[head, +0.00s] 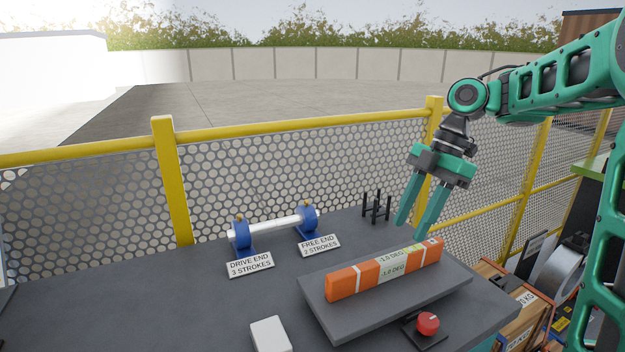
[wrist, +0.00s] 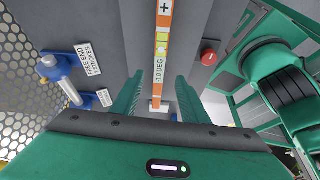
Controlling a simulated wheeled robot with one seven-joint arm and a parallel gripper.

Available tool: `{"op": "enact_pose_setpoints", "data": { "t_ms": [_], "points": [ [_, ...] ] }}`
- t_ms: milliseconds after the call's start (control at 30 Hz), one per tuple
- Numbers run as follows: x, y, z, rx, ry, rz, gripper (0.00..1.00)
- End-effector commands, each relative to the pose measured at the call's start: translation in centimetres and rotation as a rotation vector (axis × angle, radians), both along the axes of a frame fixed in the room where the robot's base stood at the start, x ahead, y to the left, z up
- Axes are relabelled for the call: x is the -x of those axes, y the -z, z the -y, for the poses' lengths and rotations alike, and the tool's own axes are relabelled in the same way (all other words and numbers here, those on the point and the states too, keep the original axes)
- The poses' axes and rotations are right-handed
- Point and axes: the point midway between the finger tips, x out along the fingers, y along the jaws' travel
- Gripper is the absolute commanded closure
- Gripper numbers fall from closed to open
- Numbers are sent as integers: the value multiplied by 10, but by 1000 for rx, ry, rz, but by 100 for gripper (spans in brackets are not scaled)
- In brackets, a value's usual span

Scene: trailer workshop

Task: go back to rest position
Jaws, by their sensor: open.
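My gripper (head: 418,219) is open and empty. In the head view it points down just above and behind the orange level bar (head: 385,268). The bar has white bands and a pale label reading degrees. It lies on a dark raised plate (head: 335,327) on the grey table. In the wrist view, the bar (wrist: 162,60) runs up between the two green fingers (wrist: 157,92), apart from both as far as I can tell.
A white shaft (head: 270,226) rests in two blue stands with "DRIVE END" and "FREE END" labels. A red knob (head: 428,323), a white block (head: 270,335) and a black rack (head: 376,207) stand on the table. A yellow-railed mesh fence (head: 300,170) runs behind it.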

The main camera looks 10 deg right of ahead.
Motion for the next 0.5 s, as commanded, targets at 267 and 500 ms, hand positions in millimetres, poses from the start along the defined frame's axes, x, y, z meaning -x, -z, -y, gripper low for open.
{"op": "enact_pose_setpoints", "data": {
  "t_ms": [267, 500],
  "points": [
    [46, 19, 26, 114, 702, -154, 60],
    [123, 56, 74, 218, 1477, -303, 60]
  ]
}}
